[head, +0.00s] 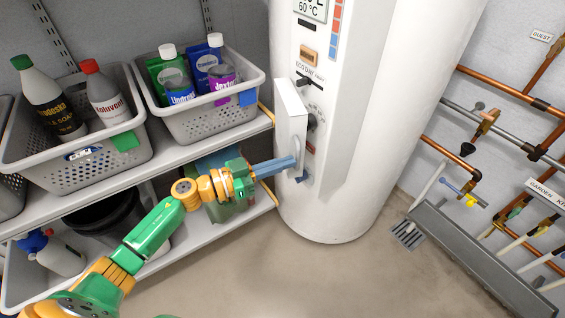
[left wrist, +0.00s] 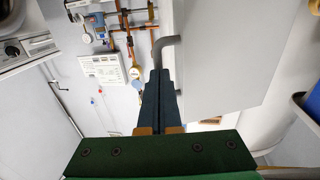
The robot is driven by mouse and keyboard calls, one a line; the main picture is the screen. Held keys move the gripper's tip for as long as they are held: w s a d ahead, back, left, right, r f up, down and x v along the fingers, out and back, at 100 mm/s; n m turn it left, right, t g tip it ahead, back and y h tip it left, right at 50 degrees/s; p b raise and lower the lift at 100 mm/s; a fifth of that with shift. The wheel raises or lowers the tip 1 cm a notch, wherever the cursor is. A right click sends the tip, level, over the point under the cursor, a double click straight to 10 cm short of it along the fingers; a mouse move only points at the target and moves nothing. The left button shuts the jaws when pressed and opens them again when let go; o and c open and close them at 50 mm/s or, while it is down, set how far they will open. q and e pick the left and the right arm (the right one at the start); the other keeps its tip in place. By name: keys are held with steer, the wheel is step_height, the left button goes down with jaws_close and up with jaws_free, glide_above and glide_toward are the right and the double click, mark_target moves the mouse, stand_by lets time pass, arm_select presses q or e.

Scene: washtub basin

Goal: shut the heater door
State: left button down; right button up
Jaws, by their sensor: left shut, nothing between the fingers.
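The heater (head: 345,110) is a tall white cylinder. Its door (head: 291,112), a narrow white panel, stands open, swung out from the front, and the dials behind it show on its right. In the left wrist view the door (left wrist: 225,55) is a broad pale panel with a grey bar handle (left wrist: 165,42) at its left edge. My left gripper (head: 294,163) has its blue fingers shut and empty at the door's lower part. In the left wrist view the fingertips (left wrist: 160,76) lie next to the handle; I cannot tell if they touch. My right gripper is not in view.
Shelving on the left holds grey baskets (head: 200,125) of bottles; its lower shelf (head: 235,222) lies under my left arm. Copper pipes (head: 500,90) with valves run along the right wall. A floor drain (head: 408,234) lies right of the heater. The floor in front is clear.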

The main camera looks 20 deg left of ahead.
mark_target(298, 159)
arm_select(q)
steer(key=d+p, duration=0.1)
steer(key=d+r+n+t+y+p, duration=0.1)
steer(key=p, duration=0.1)
steer(key=w+d+p, duration=0.1)
steer(key=p, duration=0.1)
steer(key=shift+d+r+n+t+y, duration=0.1)
steer(key=shift+r+n+t+y, duration=0.2)
steer(key=shift+n+t+y, duration=0.7)
steer(key=shift+y, duration=0.3)
steer(key=d, duration=0.1)
steer(key=w+d+f, duration=0.1)
steer(key=w+d+p, duration=0.1)
steer(key=d, duration=0.1)
steer(key=shift+f, duration=0.2)
